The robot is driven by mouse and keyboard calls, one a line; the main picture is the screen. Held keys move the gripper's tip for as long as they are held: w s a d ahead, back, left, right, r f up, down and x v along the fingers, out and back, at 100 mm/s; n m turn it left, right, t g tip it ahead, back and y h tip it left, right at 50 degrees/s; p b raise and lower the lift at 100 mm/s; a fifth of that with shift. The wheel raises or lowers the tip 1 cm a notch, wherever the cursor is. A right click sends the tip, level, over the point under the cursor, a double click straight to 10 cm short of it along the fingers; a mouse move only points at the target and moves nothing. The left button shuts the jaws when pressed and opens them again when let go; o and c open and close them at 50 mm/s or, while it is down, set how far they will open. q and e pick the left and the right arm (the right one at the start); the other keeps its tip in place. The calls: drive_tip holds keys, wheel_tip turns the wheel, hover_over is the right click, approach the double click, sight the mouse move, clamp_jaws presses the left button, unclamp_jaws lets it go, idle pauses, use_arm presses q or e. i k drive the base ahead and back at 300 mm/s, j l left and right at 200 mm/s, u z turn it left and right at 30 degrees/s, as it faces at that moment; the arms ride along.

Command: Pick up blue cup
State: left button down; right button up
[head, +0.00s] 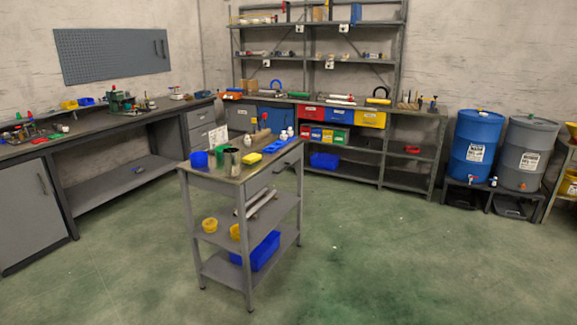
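A blue cup (199,159) stands at the front left corner of the top of a grey workshop cart (243,176). A green cup-like container (221,155) and a grey metal cylinder (232,162) stand just to its right. Neither of my grippers is in view, and no arm shows near the cart.
The cart top also holds a yellow block (252,158) and a blue tray (270,147). Workbenches (95,127) line the left wall and shelving (320,60) the back wall. Blue (476,135) and grey (526,150) barrels stand right. Floor (390,260) in front and right of the cart is clear.

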sight(197, 159)
drive_tip(key=i+j+z, duration=0.25)
drive_tip(key=i+j, duration=0.15)
drive_tip(key=j, duration=0.2)
drive_tip(key=i+j+z, duration=0.1)
drive_tip(key=j, duration=0.25)
drive_tip(key=i+j+z, duration=0.1)
drive_tip(key=j, duration=0.25)
drive_tip(key=i+j+z, duration=0.25)
drive_tip(key=j, duration=0.5)
drive_tip(key=i, duration=0.1)
